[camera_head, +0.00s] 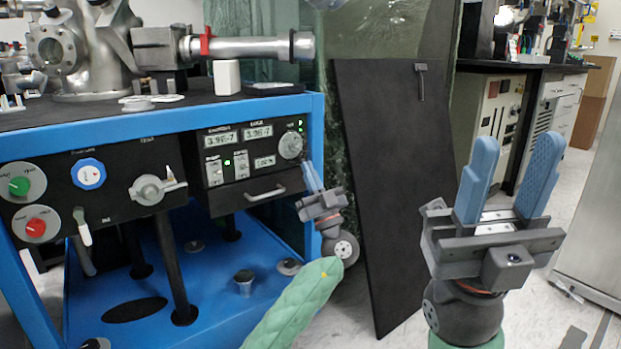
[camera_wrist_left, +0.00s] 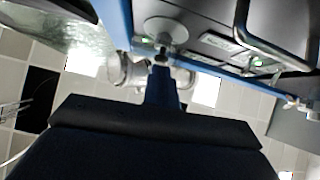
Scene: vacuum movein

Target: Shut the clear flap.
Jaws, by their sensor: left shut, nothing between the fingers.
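A clear, greenish sheet (camera_head: 345,160) hangs behind the right end of the blue cart; I cannot tell for sure that it is the flap, or whether it is open. A glossy clear surface (camera_wrist_left: 65,30) shows at the upper left of the left wrist view. My left gripper (camera_head: 311,176) is shut and empty, pointing up beside the cart's right end, near the panel's round knob (camera_head: 290,145). In the left wrist view its blue fingers (camera_wrist_left: 161,80) are together below a round knob (camera_wrist_left: 165,30). My right gripper (camera_head: 516,165) is open and empty at the right.
The blue cart (camera_head: 110,125) carries metal vacuum parts and a black control panel with knobs and readouts. A tall black panel (camera_head: 390,190) with a handle leans right of my left gripper. A lab bench (camera_head: 540,65) stands behind. Some floor is clear between my grippers.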

